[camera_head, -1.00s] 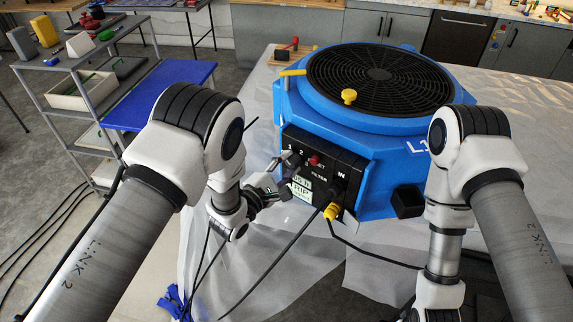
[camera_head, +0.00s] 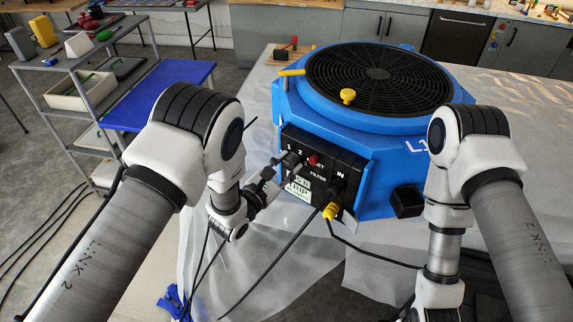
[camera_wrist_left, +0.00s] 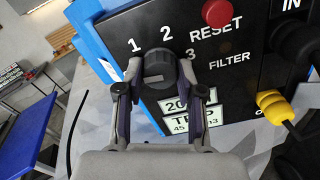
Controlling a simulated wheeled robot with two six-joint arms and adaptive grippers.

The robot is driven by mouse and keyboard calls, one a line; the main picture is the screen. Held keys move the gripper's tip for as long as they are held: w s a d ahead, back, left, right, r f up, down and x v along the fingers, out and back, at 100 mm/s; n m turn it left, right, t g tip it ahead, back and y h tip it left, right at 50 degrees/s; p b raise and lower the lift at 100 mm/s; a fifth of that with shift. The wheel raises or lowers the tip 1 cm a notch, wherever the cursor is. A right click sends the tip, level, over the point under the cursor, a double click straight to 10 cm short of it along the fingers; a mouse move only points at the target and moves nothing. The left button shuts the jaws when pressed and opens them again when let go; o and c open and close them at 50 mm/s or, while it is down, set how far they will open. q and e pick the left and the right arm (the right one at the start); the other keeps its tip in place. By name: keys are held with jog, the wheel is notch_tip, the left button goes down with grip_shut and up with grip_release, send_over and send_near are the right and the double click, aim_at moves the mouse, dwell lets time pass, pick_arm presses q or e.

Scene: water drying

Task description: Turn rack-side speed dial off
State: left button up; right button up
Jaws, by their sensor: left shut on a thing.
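The blue air mover (camera_head: 330,125) has a black control panel (camera_head: 335,170) on its near face. The black round speed dial (camera_wrist_left: 158,66) is on that panel, with the numbers 1, 2 and 3 around it. A grey mark shows on its lower face; I cannot tell which setting it points at. My left gripper (camera_wrist_left: 159,72) is shut on the dial, one finger on each side. In the head view my left gripper (camera_head: 278,170) reaches the panel from the lower left. My right arm shows at the right, but its gripper is out of view.
A red reset button (camera_wrist_left: 218,12) is right of the dial. A yellow plug (camera_head: 331,211) with a black cable sits lower right on the panel. A grey rack with a blue shelf (camera_head: 175,85) stands left. Plastic sheeting (camera_head: 235,265) hangs below the machine.

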pick_arm(q)
jog(key=shift+w+r, duration=0.1)
jog(key=shift+r, duration=0.15)
jog(key=o, duration=0.9)
jog(key=shift+o, duration=1.3)
jog(key=shift+d+f, duration=0.1)
jog(key=shift+f, duration=0.1)
jog(key=v, duration=1.2)
jog(key=shift+w, duration=0.1)
